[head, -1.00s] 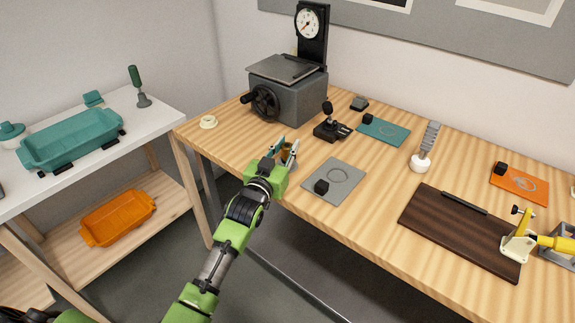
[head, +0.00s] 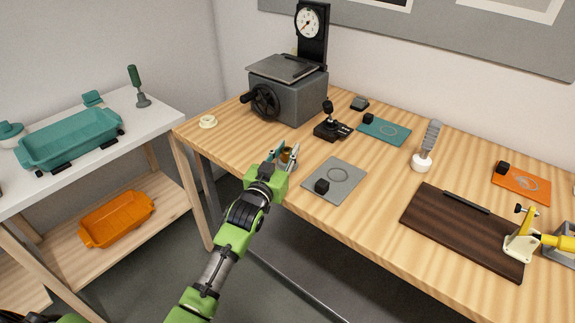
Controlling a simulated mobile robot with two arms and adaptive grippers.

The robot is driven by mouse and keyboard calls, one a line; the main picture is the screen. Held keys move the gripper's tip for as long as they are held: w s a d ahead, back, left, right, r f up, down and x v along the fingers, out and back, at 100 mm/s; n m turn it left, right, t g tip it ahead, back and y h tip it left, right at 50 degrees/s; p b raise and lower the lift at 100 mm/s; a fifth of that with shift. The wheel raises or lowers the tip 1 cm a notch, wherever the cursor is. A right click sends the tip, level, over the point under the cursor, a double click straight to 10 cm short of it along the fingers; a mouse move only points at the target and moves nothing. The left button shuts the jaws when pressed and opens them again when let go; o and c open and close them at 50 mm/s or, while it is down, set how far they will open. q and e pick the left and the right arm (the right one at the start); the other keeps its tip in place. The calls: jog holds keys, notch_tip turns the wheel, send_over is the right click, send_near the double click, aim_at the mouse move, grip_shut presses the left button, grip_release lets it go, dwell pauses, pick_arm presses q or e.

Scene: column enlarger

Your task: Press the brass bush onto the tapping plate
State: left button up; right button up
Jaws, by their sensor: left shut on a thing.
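My left gripper (head: 286,152) is at the front edge of the wooden bench, left of the grey plate. Its fingers are shut on a small brown-gold piece, the brass bush (head: 286,157), partly hidden by the fingers. Whether the bush still touches what is under it cannot be told. A grey square plate (head: 350,187) with a ring mark and a black block lies to the right. A teal plate (head: 371,131) and an orange plate (head: 536,192) of like form lie farther off. I cannot tell which is the tapping plate. My right gripper is not in view.
A grey machine (head: 290,97) with a crank and dial stands at the back left. A black lever device (head: 327,130), a white-based brush (head: 422,161), a dark board (head: 455,232) and a yellow-handled clamp (head: 522,242) stand on the bench. A white side table (head: 160,122) is left.

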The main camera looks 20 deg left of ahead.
pick_arm(q)
jog(key=shift+f, duration=0.35)
jog(key=o, duration=1.2)
jog(key=shift+r, duration=0.1)
jog(key=shift+s, duration=0.2)
jog(key=shift+s+a+p, duration=0.1)
jog(key=shift+s+p, duration=2.25)
jog(key=shift+s, duration=1.45)
jog(key=shift+s, duration=0.1)
